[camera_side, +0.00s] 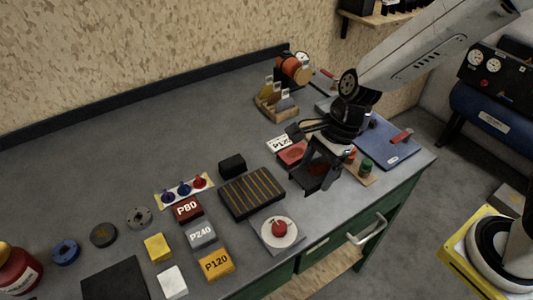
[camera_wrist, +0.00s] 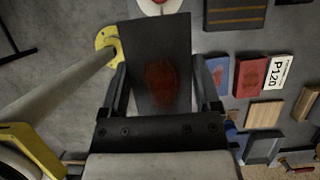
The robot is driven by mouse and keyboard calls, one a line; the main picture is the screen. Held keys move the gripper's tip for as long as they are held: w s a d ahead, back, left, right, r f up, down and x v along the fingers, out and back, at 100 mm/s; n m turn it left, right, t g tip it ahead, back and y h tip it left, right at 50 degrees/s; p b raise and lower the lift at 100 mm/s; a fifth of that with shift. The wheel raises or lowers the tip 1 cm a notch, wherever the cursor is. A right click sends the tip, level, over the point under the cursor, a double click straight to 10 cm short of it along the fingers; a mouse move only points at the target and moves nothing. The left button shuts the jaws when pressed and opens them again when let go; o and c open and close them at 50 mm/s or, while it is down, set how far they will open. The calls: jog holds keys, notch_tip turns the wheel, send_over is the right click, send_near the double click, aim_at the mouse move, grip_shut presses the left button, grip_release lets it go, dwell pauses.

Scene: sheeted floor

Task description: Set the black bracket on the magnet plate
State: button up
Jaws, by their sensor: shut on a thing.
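My gripper (camera_side: 322,148) is shut on the black bracket (camera_side: 309,184) and holds it up over the right part of the bench. In the wrist view the bracket (camera_wrist: 155,38) shows as a broad dark plate between the two fingers of my gripper (camera_wrist: 161,88), with a dull reddish patch on its face. The magnet plate (camera_side: 252,193), a dark block with thin yellowish stripes, lies to the left of the bracket in the side view. Its edge also shows at the top right of the wrist view (camera_wrist: 235,16). The bracket is apart from the plate, whose top is bare.
A round dial with a red knob (camera_side: 279,229) stands in front of the magnet plate. A black block (camera_side: 232,166) sits behind it. Sanding blocks (camera_side: 201,235) lie to its left, and a blue board (camera_side: 388,145) lies at the right. The bench is clear at the back left.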

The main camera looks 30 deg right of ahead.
jog(key=shift+s+a+r, duration=0.15)
jog(key=shift+a+r, duration=0.25)
jog(key=shift+a, duration=0.25)
jog(key=shift+s+a+r, duration=0.1)
jog(key=shift+a+r, duration=0.25)
jog(key=shift+a, duration=0.25)
jog(key=shift+w+f, duration=0.1)
jog(key=shift+w, duration=0.05)
jog(key=w+a+f, duration=0.3)
jog(key=w+f, duration=0.1)
jog(key=w, duration=0.4)
send_over(248, 191)
jog(key=s+d, duration=0.1)
jog(key=d, duration=0.1)
notch_tip(248, 191, down, 4)
jog(key=shift+s+a+f, duration=0.1)
jog(key=shift+a+f, duration=0.05)
jog(key=shift+f, duration=0.1)
jog(key=shift+w+a+f, duration=0.1)
jog(key=shift+w+f, duration=0.25)
jog(key=shift+w+a+f, duration=0.15)
jog(key=shift+w+f, duration=0.1)
jog(key=shift+f, duration=1.6)
